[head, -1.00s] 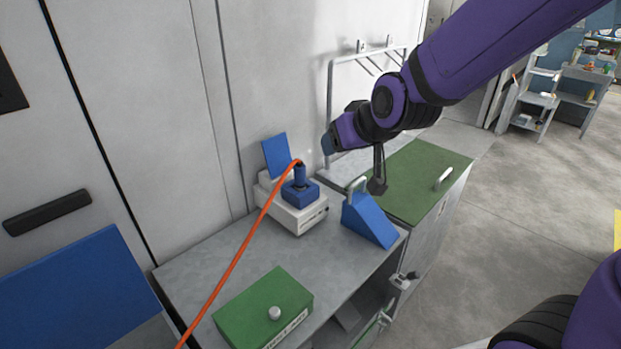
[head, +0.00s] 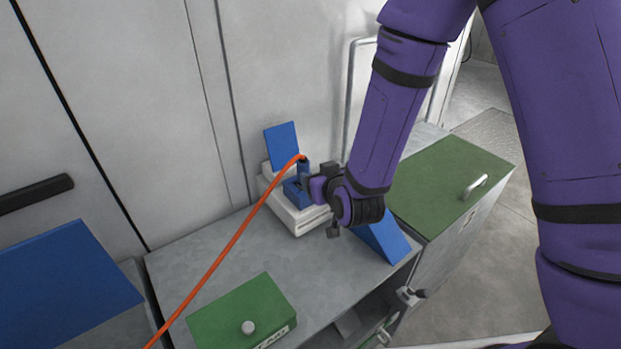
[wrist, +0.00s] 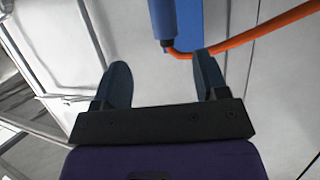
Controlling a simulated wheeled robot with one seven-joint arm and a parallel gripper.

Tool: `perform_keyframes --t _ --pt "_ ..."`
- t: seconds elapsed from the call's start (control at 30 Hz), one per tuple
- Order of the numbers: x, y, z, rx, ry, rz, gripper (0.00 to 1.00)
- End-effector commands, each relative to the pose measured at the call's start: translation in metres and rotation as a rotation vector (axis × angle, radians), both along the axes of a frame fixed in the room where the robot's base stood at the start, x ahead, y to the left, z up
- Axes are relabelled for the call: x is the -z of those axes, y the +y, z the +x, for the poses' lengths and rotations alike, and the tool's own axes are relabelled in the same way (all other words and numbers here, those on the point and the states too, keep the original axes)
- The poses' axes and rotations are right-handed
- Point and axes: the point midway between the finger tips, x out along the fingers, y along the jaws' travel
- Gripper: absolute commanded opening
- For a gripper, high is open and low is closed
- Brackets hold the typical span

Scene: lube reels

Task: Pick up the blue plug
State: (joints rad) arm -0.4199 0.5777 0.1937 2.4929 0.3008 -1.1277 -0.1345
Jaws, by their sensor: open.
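The blue plug (head: 304,168) stands upright in a blue socket (head: 294,192) on a white box, with an orange cable leaving its top. In the wrist view the plug (wrist: 162,22) shows at the top, ahead of the gap between my fingertips, with the cable bending at its end. My gripper (wrist: 164,72) is open and its gap is empty. I cannot tell whether a finger touches the cable.
The orange cable (head: 221,255) runs down to the lower left. A blue panel (head: 282,147) stands behind the plug. A blue wedge (head: 385,240) sits below my wrist. A green box (head: 243,310) is at the bench front; a green-topped cabinet (head: 445,180) is at right.

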Motion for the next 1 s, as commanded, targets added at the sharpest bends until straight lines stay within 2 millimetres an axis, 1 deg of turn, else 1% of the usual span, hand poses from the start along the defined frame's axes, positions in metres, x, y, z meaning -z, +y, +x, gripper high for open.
perform_keyframes --t 0.07,0.33,0.57,0.83,1.0 --pt "0.003 0.003 0.005 0.0 -0.004 0.001 0.67" --pt "0.018 0.014 0.039 0.001 -0.004 0.002 0.67" --pt "0.023 0.019 0.051 0.0 -0.003 0.001 0.67" --pt "0.038 0.034 0.08 0.001 -0.002 0.001 0.67" --pt "0.042 0.038 0.091 0.001 -0.003 0.001 0.67"
